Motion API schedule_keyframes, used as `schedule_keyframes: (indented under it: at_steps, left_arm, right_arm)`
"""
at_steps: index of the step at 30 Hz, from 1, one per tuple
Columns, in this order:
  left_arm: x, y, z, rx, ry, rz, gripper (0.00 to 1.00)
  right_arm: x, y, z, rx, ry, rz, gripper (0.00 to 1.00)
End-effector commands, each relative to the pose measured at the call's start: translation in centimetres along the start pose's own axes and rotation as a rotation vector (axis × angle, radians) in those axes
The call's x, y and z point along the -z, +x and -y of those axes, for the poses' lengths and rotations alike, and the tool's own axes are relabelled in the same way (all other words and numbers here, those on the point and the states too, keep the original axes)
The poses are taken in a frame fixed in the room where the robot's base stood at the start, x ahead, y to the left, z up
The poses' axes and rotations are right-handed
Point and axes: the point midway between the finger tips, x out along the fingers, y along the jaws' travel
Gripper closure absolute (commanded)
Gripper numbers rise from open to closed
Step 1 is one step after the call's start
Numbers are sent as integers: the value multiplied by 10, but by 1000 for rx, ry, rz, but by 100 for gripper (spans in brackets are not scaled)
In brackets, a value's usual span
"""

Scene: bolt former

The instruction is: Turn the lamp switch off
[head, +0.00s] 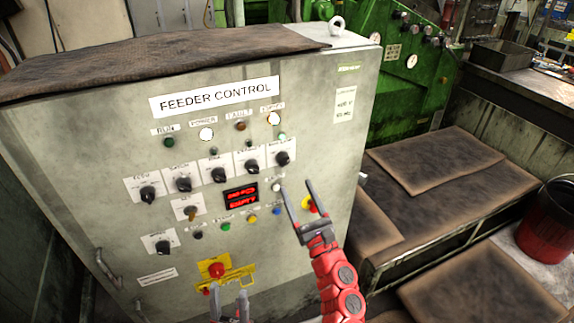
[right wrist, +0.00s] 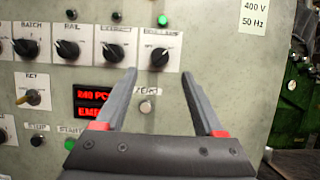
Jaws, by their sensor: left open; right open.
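The feeder control panel (head: 110,210) carries a row of black rotary switches. The rightmost one (head: 282,158) has a label too blurred to read surely as the lamp switch; it also shows in the right wrist view (right wrist: 160,53). Its pointer tilts up to the right in the wrist view. My right gripper (head: 297,186) is open and empty, just below and right of this knob in the head view. In the wrist view its fingertips (right wrist: 158,72) straddle the space just under the knob, apart from it. My left gripper (head: 228,297) is open and empty at the bottom edge.
A red display (head: 241,196) and several push buttons sit below the knobs. A red emergency stop (head: 216,269) on a yellow plate is above my left gripper. Indicator lamps (head: 206,134) line the top. Brown-covered benches (head: 440,160) and a red bucket (head: 548,228) stand at right.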

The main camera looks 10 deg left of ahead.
Motion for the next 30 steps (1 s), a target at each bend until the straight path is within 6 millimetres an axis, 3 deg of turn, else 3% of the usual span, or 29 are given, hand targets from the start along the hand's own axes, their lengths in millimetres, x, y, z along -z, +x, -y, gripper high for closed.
schedule_keyframes:
  at_steps: [6,12,26,27,30]
  left_arm:
    - [0,-1,0,0,0,0,50]
    - [-1,-5,0,0,0,0,50]
    - [-1,-6,0,0,0,0,50]
    - [-1,-6,0,0,0,0,50]
    - [-1,-6,0,0,0,0,50]
  right_arm:
    - [1,42,-1,-4,-3,-1,29]
    - [2,68,0,-1,-1,0,29]
    - [2,79,0,1,-1,-3,29]
    - [2,79,0,1,-1,-3,31]
    - [2,79,0,1,-1,-3,49]
